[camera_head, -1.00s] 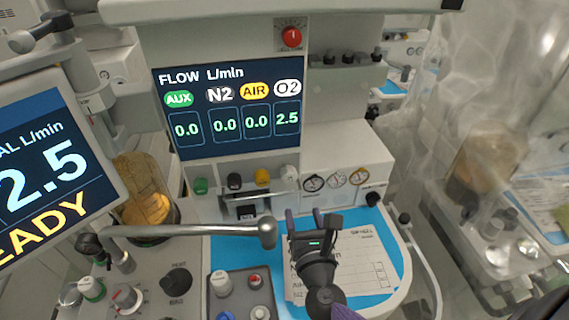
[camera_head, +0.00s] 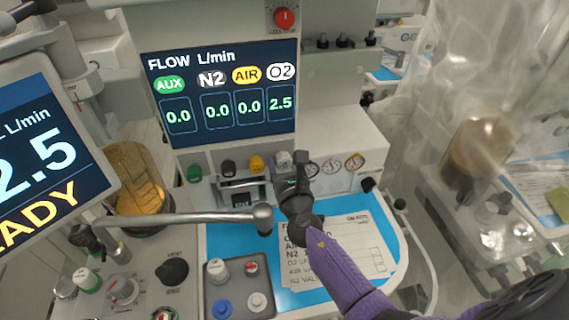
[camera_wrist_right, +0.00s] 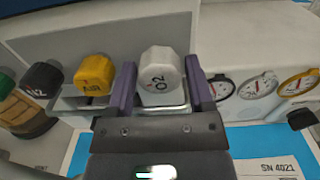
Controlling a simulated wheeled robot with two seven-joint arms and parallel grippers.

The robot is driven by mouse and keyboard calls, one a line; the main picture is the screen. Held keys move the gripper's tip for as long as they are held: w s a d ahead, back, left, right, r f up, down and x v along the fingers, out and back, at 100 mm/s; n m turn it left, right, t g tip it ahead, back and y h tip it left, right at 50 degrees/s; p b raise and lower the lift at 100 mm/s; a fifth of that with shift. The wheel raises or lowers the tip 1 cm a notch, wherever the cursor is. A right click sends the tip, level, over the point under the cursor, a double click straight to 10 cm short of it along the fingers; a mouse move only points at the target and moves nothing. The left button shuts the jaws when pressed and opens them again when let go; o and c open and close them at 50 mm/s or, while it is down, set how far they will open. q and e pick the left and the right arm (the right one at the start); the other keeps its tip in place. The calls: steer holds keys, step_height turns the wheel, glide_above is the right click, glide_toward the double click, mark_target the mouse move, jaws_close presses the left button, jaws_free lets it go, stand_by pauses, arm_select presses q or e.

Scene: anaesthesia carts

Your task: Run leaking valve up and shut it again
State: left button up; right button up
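The flow screen (camera_head: 222,138) reads AUX 0.0, N2 0.0, AIR 0.0 and O2 2.5. Below it is a row of valve knobs: green (camera_head: 193,173), black N2 (camera_head: 228,167), yellow AIR (camera_head: 257,163) and white O2 (camera_head: 283,157). My right gripper (camera_head: 290,165) is at the O2 knob, partly covering it in the head view. In the right wrist view, the open fingers (camera_wrist_right: 161,66) stand either side of the white O2 knob (camera_wrist_right: 160,78), with a narrow gap at the left; contact at the right cannot be told. My left gripper is out of view.
A metal bar (camera_head: 185,219) ends in a round knob left of my right arm. A printed card (camera_head: 350,245) lies on the blue worktop (camera_head: 230,240). Round gauges (camera_head: 333,165) are right of the O2 knob. A tilted monitor (camera_head: 45,150) stands at the left.

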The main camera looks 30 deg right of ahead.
jaws_close()
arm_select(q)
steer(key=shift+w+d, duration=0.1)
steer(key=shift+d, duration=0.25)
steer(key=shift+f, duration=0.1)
arm_select(e)
steer(key=shift+m, duration=0.4)
